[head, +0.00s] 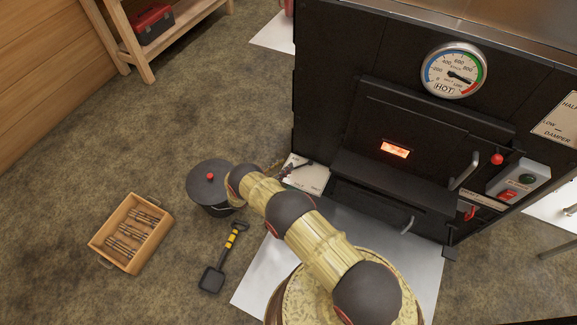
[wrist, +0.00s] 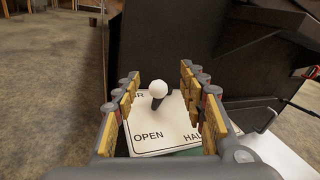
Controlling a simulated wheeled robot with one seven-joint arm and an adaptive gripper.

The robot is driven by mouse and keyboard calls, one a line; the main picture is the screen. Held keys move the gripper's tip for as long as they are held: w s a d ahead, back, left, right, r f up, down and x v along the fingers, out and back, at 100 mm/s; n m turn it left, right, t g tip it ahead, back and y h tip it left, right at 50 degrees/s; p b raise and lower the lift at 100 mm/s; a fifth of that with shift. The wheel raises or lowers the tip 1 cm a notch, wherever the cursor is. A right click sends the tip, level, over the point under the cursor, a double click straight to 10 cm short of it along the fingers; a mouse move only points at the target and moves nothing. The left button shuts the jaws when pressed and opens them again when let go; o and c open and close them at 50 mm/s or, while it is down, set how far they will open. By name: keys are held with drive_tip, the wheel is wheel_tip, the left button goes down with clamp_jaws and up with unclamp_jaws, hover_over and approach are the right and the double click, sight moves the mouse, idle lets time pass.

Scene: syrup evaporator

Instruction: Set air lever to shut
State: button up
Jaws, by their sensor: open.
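The air lever (wrist: 158,89) has a white ball knob on a short dark stem. It rises from a white plate (wrist: 170,143) whose readable words are OPEN and part of HALF; a SHUT mark cannot be made out. The knob appears between the two fingers of my gripper (wrist: 159,76) in the wrist view, with visible space on both sides. My gripper is open, and no contact with the knob shows. In the head view the plate (head: 317,181) sits at the lower left of the black evaporator (head: 325,90), partly hidden by my arm and gripper.
A black lidded pot (head: 207,187) stands just left of my arm. A small shovel (head: 223,259) and a wooden crate (head: 133,198) lie on the floor. The firebox door has a glowing window (head: 394,150) and a handle (head: 465,170).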

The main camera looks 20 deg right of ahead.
sight(294, 163)
drive_tip(key=shift+n+t, duration=0.6)
drive_tip(key=shift+n, duration=0.2)
drive_tip(key=f, duration=0.1)
drive_tip(key=s+f, duration=0.1)
drive_tip(key=a+f, duration=0.1)
drive_tip(key=shift+s+f, duration=0.2)
drive_tip(key=shift+f, duration=0.15)
drive_tip(key=shift+b+x, duration=0.9)
drive_tip(key=shift+x, duration=2.9)
drive_tip(key=c, duration=0.3)
drive_tip(key=c, duration=0.8)
